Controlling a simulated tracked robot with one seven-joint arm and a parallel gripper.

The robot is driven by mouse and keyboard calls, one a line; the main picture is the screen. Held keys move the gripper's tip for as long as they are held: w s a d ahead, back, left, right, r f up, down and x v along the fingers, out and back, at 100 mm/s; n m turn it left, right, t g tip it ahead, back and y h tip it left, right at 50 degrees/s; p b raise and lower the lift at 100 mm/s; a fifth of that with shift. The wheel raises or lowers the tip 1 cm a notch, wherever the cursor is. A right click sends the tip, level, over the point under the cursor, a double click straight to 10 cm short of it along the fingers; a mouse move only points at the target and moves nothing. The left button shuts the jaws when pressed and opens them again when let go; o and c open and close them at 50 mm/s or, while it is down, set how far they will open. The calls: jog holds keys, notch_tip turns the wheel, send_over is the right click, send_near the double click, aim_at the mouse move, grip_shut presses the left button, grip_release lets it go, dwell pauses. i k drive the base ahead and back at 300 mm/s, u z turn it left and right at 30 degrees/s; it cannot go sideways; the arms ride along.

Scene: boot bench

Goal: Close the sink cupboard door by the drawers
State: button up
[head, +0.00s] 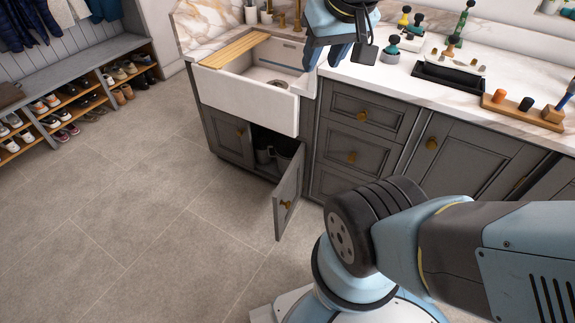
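The other sink cupboard door (229,136), on the left, is shut. My gripper (342,58) hangs above the counter's front edge at the right of the sink, above and away from the open door. Its blue fingers point down; their gap is not clear.
The grey drawers (358,134) beside the opening are shut. Bottles, brushes and a black tray (447,78) stand on the marble counter. A boot bench (66,88) with shoes is at the left. The tiled floor (150,210) before the cupboard is clear.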

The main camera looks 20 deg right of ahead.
aim_at(286, 196)
jog(key=u, duration=0.1)
jog(key=i, duration=0.3)
jog(key=z, duration=0.7)
jog(key=k, duration=1.55)
jog(key=u, duration=0.7)
jog(key=i, duration=1)
jog(key=z, duration=0.05)
